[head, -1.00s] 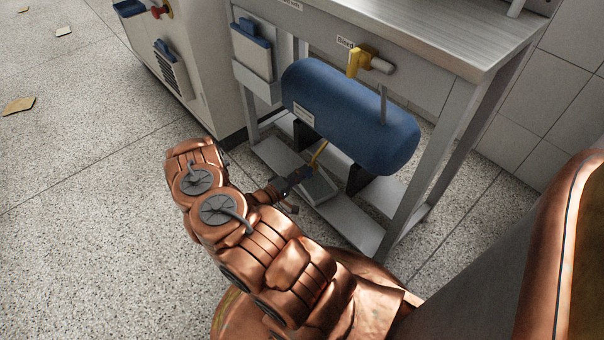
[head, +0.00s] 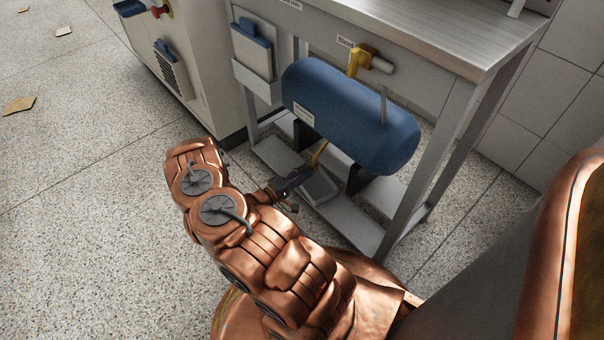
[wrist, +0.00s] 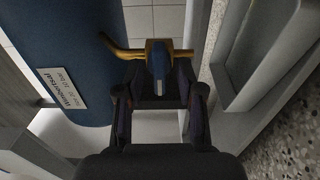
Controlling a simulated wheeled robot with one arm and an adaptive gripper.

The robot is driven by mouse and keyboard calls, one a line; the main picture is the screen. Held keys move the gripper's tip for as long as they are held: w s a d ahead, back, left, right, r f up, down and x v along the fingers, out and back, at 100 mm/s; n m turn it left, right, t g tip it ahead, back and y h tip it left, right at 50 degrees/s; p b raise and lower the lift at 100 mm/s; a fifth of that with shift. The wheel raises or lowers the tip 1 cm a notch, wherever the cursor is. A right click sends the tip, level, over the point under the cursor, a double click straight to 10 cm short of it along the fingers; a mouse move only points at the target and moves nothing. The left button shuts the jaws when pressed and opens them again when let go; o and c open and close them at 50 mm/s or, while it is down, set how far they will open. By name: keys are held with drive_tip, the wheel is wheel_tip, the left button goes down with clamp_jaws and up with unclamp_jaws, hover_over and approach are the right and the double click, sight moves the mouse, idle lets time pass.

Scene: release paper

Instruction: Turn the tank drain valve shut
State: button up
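The blue tank (head: 345,115) hangs under the steel bench in the head view, and its labelled side (wrist: 65,60) fills the left of the wrist view. A bent brass drain pipe (head: 319,155) comes down from its underside. In the wrist view the pipe (wrist: 125,50) leads to a brass valve with a blue lever handle (wrist: 158,62). My gripper (wrist: 160,82) is at the valve, one finger on each side of the handle. The fingers look apart, with gaps beside the handle; contact is not clear. In the head view my gripper (head: 296,178) hides the handle.
A yellow valve (head: 360,60) beside a label reading "Bleed" sits on the bench front (head: 420,85) above the tank. Bench legs and a low grey shelf (head: 355,228) surround the gripper. A white cabinet (head: 205,70) stands at left. The floor at left is open.

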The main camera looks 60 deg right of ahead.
drive_tip(key=v, duration=1.2)
idle(0.3)
idle(0.4)
